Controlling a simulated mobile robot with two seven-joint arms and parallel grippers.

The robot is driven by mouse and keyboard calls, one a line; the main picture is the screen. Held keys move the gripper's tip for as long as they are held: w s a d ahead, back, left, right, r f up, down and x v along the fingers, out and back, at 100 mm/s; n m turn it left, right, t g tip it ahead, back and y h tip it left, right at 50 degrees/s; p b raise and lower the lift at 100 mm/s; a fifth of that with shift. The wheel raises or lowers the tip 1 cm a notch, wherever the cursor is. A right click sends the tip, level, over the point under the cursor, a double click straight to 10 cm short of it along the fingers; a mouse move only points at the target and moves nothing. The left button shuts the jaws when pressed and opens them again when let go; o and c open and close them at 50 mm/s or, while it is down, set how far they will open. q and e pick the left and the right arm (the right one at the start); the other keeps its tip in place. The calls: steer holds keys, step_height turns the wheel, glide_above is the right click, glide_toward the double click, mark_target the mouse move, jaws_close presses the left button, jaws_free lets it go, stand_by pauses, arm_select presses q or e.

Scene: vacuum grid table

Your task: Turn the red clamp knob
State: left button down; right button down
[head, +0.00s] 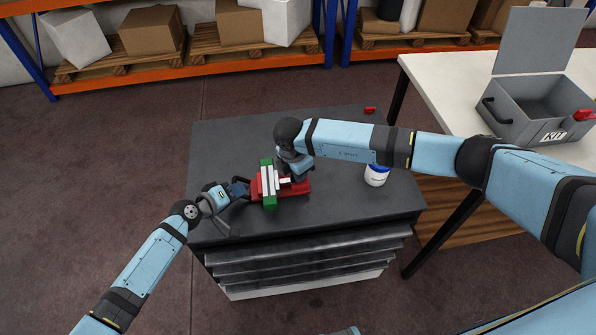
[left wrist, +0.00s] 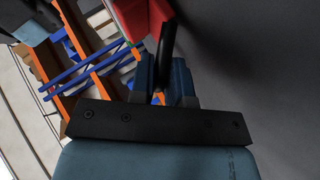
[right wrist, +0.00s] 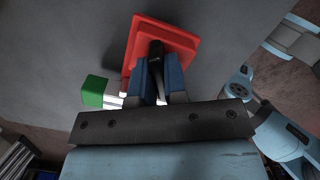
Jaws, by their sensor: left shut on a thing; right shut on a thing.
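The red clamp (head: 300,188) lies on the dark grid table, with green blocks (head: 270,204) and white strips across its middle. My left gripper (head: 240,188) is at its left end, shut on a dark bar (left wrist: 168,42) beside a red part (left wrist: 133,17). My right gripper (head: 292,172) reaches down over its right part, shut on a dark upright piece (right wrist: 155,56) in front of the red plate (right wrist: 180,40). One green block also shows in the right wrist view (right wrist: 95,91). I cannot make out a separate knob; the grippers hide part of the clamp.
A white jar with a blue lid (head: 376,176) stands right of the clamp. A small red piece (head: 369,110) lies at the table's back edge. A grey KIT box (head: 530,115) stands open on the white table at right. The dark table's back left (head: 225,145) is free.

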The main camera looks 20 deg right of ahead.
steer(key=shift+m, duration=0.8)
steer(key=shift+w, duration=0.1)
steer(key=c, duration=1.2)
jaws_free()
steer(key=shift+o, duration=0.2)
steer(key=shift+r, duration=0.15)
step_height(320, 180, up, 12)
steer(key=a, duration=0.1)
steer(key=shift+a, duration=0.25)
